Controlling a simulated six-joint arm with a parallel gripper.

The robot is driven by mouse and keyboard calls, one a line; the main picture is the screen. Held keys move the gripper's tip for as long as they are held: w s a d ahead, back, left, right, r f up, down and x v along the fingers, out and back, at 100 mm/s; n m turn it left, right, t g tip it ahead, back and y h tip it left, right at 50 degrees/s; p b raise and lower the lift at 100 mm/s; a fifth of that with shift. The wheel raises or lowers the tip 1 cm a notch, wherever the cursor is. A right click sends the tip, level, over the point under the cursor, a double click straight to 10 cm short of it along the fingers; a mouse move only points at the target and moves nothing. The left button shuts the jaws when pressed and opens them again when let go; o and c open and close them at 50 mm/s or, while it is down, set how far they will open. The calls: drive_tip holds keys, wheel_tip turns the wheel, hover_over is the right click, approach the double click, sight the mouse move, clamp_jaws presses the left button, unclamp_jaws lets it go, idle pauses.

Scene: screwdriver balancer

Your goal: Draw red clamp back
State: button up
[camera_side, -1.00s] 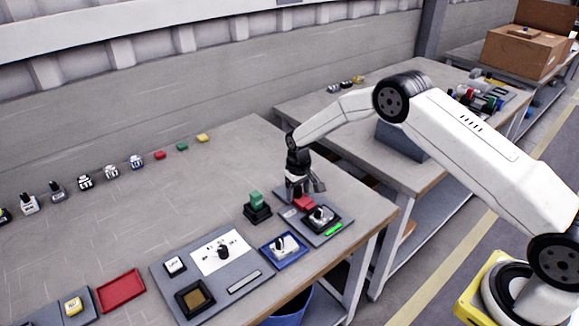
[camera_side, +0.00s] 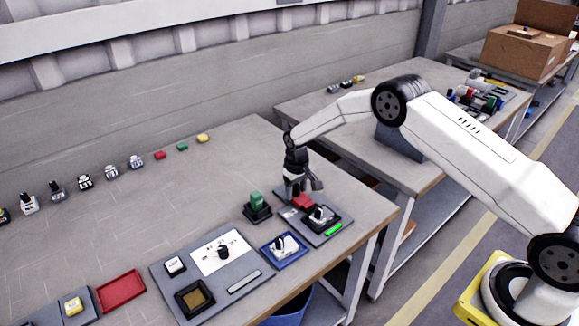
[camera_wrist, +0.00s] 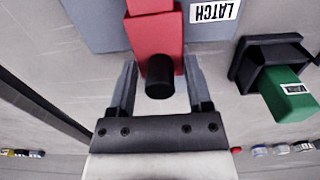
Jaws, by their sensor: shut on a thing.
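The red clamp (camera_side: 302,201) sits on a grey fixture plate (camera_side: 327,235) near the table's front right. In the wrist view the red clamp (camera_wrist: 156,38) lies between the fingers, with its round black knob (camera_wrist: 159,78) toward the palm. My gripper (camera_side: 300,190) points down at the clamp in the side view. The clamp's far end runs out of the wrist view. A black device (camera_side: 321,214) stands on the plate in front of the clamp.
A green block in a black holder (camera_side: 257,206) stands just left of the fixture. A blue tray (camera_side: 283,247) and a grey control panel (camera_side: 212,264) lie farther left.

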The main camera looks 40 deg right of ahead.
drive_tip(key=shift+w, duration=2)
drive_tip(key=shift+r, duration=0.1)
drive_tip(key=o, duration=1)
drive_tip(key=shift+w, duration=0.1)
drive_tip(key=shift+c, duration=0.2)
wheel_tip(320, 180, up, 7)
